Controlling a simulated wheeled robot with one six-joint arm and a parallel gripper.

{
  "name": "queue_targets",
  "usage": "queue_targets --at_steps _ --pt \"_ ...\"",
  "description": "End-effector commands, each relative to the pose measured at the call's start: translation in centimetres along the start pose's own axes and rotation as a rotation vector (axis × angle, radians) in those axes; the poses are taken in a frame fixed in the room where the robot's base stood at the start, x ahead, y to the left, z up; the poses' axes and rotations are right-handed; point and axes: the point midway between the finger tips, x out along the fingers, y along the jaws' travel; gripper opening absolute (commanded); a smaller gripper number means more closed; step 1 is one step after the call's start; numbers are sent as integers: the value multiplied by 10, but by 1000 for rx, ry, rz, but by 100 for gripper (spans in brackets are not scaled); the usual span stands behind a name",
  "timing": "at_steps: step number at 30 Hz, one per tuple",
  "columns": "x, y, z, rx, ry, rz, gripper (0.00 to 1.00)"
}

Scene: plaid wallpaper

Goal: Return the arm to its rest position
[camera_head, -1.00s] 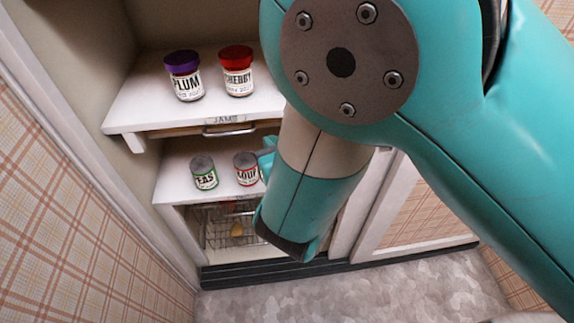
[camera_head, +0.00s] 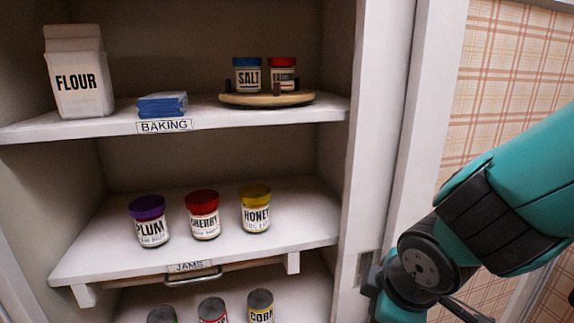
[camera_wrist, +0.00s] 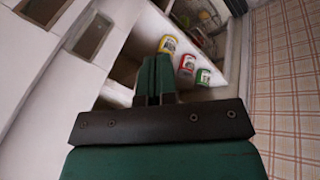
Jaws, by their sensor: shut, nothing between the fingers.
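My gripper (camera_wrist: 155,76) shows in the wrist view with its two green fingers together and nothing between them. It points toward the lower part of the cabinet, where several cans stand, and it appears apart from them. In the head view my arm (camera_head: 510,215) comes in from the right edge and folds down beside the cabinet's right door frame. The fingers cannot be made out there.
The jam shelf (camera_head: 100,255) holds plum (camera_head: 149,222), cherry (camera_head: 203,216) and honey (camera_head: 255,210) jars. Above, the baking shelf (camera_head: 205,115) bears flour (camera_head: 76,72), a blue packet (camera_head: 162,105) and a turntable (camera_head: 266,99) with two jars. Cans including corn (camera_head: 260,306) stand below.

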Motion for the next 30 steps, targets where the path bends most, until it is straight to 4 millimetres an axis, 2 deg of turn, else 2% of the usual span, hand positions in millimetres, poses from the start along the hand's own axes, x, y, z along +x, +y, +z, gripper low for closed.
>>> queue_targets --at_steps 1,3,6,12,13,24,27,30 --pt "-18 -5 6 141 19 -77 0" --pt "-40 -18 10 292 28 -187 0" --pt "-72 -34 15 450 30 -316 0" --pt "-132 -66 30 646 -5 -498 0" --pt "-145 -60 25 638 -8 -498 0" --pt "-228 -30 5 630 -10 -497 0" --pt "-247 -23 1 630 -10 -497 0" --pt "-258 -19 -1 630 -10 -497 0"
